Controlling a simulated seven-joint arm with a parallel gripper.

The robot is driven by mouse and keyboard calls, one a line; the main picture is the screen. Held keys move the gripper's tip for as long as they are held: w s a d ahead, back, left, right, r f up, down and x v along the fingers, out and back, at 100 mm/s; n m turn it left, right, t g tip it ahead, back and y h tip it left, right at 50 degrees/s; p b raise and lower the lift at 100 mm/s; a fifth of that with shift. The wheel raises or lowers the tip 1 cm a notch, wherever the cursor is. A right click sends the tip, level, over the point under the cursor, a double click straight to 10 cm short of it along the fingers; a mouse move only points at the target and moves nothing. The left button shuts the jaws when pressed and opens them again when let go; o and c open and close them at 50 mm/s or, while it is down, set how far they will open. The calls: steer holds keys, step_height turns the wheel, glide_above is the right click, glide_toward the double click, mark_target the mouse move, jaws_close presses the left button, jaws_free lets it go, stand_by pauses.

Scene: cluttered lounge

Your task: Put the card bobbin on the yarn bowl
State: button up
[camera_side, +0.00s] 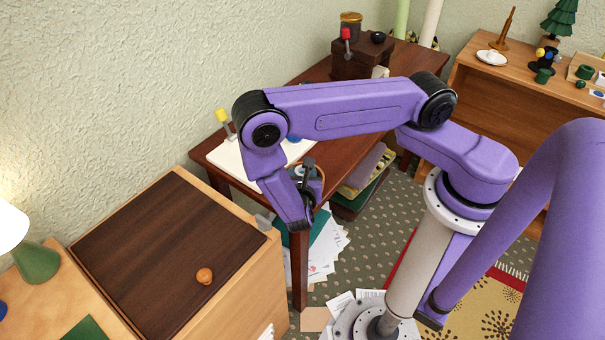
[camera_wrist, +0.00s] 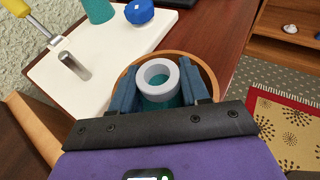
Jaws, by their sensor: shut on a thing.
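The card bobbin, a pale grey-white ring (camera_wrist: 158,91), is held between the two blue fingers of my gripper (camera_wrist: 160,88) in the wrist view. My gripper is shut on it. The yarn bowl (camera_wrist: 207,69) shows as a round orange-brown wooden rim around and behind the bobbin, with teal inside. The fingers and bobbin hide much of the bowl, and I cannot tell whether the bobbin touches it. In the side view my gripper (camera_side: 311,180) points down at the table's near right corner, with a sliver of the bowl's rim behind it.
A wooden cabinet (camera_side: 150,240) stands front left with a small orange item (camera_side: 204,276). Dark table (camera_wrist: 215,30) shows bare beyond the bowl.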

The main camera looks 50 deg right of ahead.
steer(key=shift+f, duration=0.1)
steer(key=o, duration=0.7)
steer(key=shift+o, duration=0.2)
steer(key=shift+s+a+r, duration=0.1)
steer(key=shift+a+r, duration=0.05)
steer(key=shift+r, duration=0.05)
steer(key=v, duration=1.1)
steer(key=s+d+r+m+g+y, duration=0.3)
steer(key=s+r+m+y, duration=0.3)
steer(key=r, duration=0.4)
steer(key=s+d+r+m+g+y, duration=0.3)
steer(key=s+r, duration=0.5)
steer(key=r, duration=0.3)
steer(key=m+g+y, duration=0.1)
steer(key=m+y, duration=0.1)
steer(key=m, duration=0.1)
steer(key=shift+g+y, duration=0.4)
